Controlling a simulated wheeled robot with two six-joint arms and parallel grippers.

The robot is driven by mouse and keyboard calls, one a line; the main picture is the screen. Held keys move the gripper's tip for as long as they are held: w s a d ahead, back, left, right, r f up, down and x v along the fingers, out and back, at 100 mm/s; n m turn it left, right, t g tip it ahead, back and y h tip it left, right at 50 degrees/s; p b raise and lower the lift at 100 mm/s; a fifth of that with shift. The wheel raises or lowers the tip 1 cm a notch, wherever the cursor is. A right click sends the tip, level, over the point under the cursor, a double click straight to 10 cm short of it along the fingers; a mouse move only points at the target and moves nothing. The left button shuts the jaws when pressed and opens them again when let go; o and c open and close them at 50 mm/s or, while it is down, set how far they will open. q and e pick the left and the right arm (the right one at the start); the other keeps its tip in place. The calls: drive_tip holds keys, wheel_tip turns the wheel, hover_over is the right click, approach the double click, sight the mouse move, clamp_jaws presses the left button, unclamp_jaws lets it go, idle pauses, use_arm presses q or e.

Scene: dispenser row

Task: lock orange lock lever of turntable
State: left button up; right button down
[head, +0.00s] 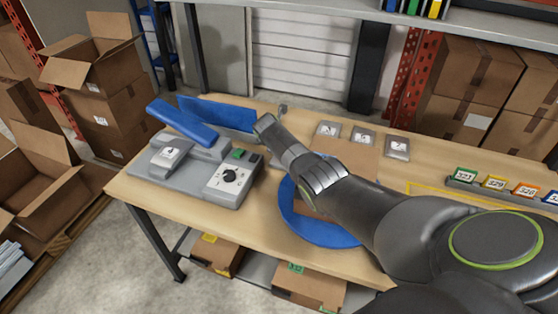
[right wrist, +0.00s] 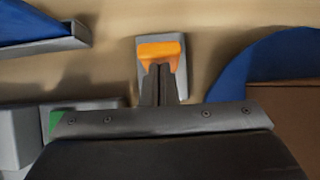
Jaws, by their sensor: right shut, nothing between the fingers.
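The orange lock lever (right wrist: 160,50) sits on a small grey base (right wrist: 183,84) on the wooden table, in the right wrist view. My right gripper (right wrist: 161,70) is shut and empty, its fingertips at the near edge of the lever; I cannot tell whether they touch it. In the head view my right gripper (head: 264,121) reaches in from the right, and I cannot make out the orange lever there. The blue turntable (head: 320,233) lies under my right arm with a cardboard box on it, and its edge shows in the right wrist view (right wrist: 232,78). My left gripper is not in view.
A grey machine (head: 205,197) with a dial, a green button and blue flaps (head: 185,123) stands left of my gripper. Several grey numbered blocks (head: 364,138) lie behind the arm. Numbered colored holders (head: 494,184) stand at the right. Open cartons fill the left floor.

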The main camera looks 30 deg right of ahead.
drive_tip(key=shift+w+d+f, duration=0.1)
drive_tip(key=shift+w+d, duration=0.05)
drive_tip(key=shift+r, duration=0.3)
drive_tip(key=shift+r+p, duration=0.4)
drive_tip(key=shift+p, duration=0.2)
drive_tip(key=shift+r+p, duration=0.25)
drive_tip(key=shift+p, duration=0.05)
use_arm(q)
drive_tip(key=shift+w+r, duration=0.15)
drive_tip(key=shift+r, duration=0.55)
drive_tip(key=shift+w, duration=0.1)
